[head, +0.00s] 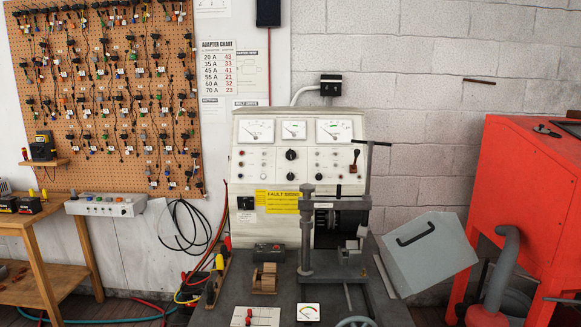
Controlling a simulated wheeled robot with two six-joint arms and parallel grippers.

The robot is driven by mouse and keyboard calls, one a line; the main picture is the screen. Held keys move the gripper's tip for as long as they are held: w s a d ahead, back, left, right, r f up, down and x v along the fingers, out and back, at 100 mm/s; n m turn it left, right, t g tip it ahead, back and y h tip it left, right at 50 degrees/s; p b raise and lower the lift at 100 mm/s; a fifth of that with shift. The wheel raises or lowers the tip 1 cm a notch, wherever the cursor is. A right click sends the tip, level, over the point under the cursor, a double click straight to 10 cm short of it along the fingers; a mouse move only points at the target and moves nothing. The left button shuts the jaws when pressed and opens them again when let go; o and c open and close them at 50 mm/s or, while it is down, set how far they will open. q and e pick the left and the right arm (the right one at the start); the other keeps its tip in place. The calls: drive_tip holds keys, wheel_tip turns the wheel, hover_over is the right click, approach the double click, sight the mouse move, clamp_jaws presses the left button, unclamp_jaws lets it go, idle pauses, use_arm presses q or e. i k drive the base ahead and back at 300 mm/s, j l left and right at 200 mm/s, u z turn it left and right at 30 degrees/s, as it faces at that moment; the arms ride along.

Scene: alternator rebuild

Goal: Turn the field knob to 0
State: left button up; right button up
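A white test bench panel (244,160) stands against the wall in the middle of the head view. A black round knob (291,154) sits at the panel's centre below three meters. A second, smaller dark knob (290,183) sits under it. The labels and pointer positions are too small to read, so I cannot tell which is the field knob or where it is set. A lever with a dark red base (356,168) is on the panel's right. Neither of my grippers is in view.
A dark upright post (306,240) with a crossarm stands before the panel's lower part. A tilted grey cover (428,252) is at the right, beside a red cabinet (530,190). A wooden bench (40,222) is at the left. Wooden blocks (264,278) sit on the bench bed.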

sight(290, 155)
drive_tip(key=i+j, duration=0.15)
drive_tip(key=j, duration=0.2)
drive_tip(key=i+j, duration=0.15)
drive_tip(key=j, duration=0.15)
drive_tip(key=i+j, duration=0.1)
drive_tip(key=j, duration=0.25)
drive_tip(key=i+j, duration=0.15)
drive_tip(key=j, duration=0.15)
drive_tip(key=i+j+z, duration=0.1)
drive_tip(key=j, duration=0.25)
drive_tip(key=i, duration=0.05)
